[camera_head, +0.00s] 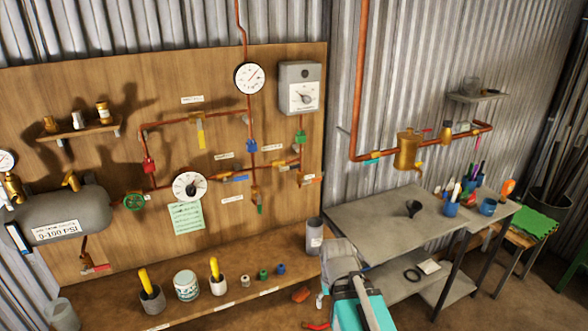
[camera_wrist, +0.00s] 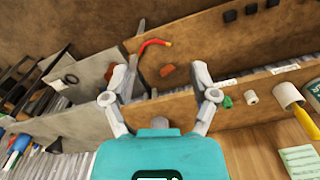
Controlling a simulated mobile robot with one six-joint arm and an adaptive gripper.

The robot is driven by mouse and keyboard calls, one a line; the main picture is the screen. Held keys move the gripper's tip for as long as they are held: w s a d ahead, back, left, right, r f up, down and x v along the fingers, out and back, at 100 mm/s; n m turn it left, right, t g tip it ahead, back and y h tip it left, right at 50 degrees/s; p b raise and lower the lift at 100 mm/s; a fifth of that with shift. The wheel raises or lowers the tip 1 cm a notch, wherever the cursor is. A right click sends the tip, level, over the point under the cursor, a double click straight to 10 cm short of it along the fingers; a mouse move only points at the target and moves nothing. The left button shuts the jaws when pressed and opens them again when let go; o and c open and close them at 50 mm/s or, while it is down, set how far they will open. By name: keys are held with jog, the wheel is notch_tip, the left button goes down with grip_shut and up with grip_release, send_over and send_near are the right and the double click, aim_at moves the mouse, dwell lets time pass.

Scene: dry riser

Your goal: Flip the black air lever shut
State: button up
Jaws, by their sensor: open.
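I cannot pick out a black air lever for certain in either view. The wooden board (camera_head: 60,100) carries copper pipes with several coloured levers: a red one (camera_head: 149,164), a yellow one (camera_head: 201,138), a blue one (camera_head: 252,146) and a green one (camera_head: 301,137). A grey air tank (camera_head: 65,212) at the left has a dark blue-looking lever (camera_head: 17,237) beside it, its exact colour unclear. My gripper (camera_wrist: 160,97) is open and empty in the wrist view, its two grey fingers spread apart. It is over the area by the bench's end, away from the levers.
A long wooden bench (camera_head: 190,312) below the board holds cups and small fittings. A grey metal table (camera_head: 385,225) stands at the right with a black funnel (camera_head: 413,208). A copper pipe (camera_head: 357,80) runs down the metal wall. A red hooked thing (camera_wrist: 153,44) lies beyond my fingers.

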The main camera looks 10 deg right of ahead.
jog(key=shift+w+r, duration=0.1)
jog(key=shift+w, duration=0.1)
jog(key=c, duration=0.4)
jog(key=w, duration=0.1)
jog(key=w+a+r+p, duration=0.1)
jog(key=w+n+t+y, duration=0.1)
jog(key=shift+w+a+r+p, duration=0.1)
jog(key=shift+a+r+p, duration=0.05)
jog(key=shift+r+p, duration=0.2)
grip_shut()
jog(key=w+a+r+n+t+y+p, duration=0.1)
jog(key=w+a+r+t+y+p, duration=0.15)
jog(key=w+r, duration=0.35)
jog(key=w+a+r+n+t+y+p, duration=0.1)
jog(key=w+r+n+t+p, duration=0.2)
jog(key=w, duration=0.6)
jog(key=w+d+r+m+t+p, duration=0.1)
jog(key=w+d+r+t+p, duration=0.2)
jog(key=w+r, duration=1.1)
jog(key=shift+w+r+t+p, duration=0.35)
jog(key=shift+r+t+p, duration=1.25)
jog(key=shift+t, duration=0.85)
jog(key=shift+d+f, duration=0.1)
jog(key=shift+f, duration=0.05)
